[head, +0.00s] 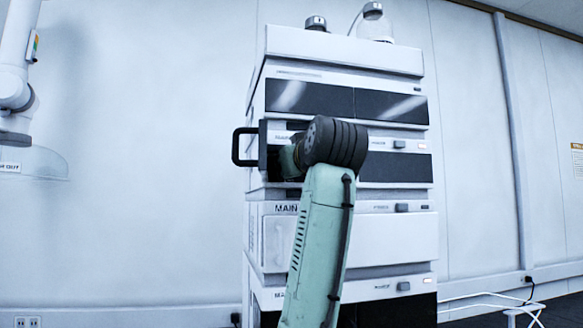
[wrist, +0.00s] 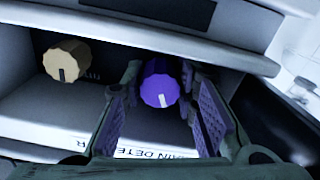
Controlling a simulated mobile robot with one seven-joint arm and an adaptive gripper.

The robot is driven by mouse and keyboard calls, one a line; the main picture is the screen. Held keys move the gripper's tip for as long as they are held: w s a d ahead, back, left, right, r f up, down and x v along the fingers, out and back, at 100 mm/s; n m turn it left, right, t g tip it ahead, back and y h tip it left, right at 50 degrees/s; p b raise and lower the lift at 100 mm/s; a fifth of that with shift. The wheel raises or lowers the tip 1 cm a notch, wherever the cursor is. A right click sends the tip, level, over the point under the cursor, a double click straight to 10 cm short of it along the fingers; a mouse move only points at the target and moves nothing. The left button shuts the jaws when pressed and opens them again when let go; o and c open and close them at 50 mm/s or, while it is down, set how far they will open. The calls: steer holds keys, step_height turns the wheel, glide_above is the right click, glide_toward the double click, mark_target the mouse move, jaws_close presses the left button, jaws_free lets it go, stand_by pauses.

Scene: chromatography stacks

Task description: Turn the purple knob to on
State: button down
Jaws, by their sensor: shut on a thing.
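The purple knob (wrist: 160,84) is in the middle of the wrist view, on a recessed dark panel. It has a scalloped edge, and its white pointer mark points toward the bottom of the picture. My gripper (wrist: 159,90) has one purple-padded finger on each side of the knob and is shut on it. In the head view, my arm reaches up to the instrument stack (head: 345,62). My wrist blocks the knob and the fingers there.
A beige knob (wrist: 66,62) with a dark mark sits left of the purple one in the wrist view. A ledge (wrist: 180,30) overhangs the knobs. An upside-down label (wrist: 140,153) is partly hidden by my gripper. A white stool (head: 495,308) stands at lower right.

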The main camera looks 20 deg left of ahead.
steer(key=shift+m, duration=3.5)
steer(key=c, duration=1.5)
jaws_free()
steer(key=shift+c, duration=0.2)
steer(key=v, duration=1.2)
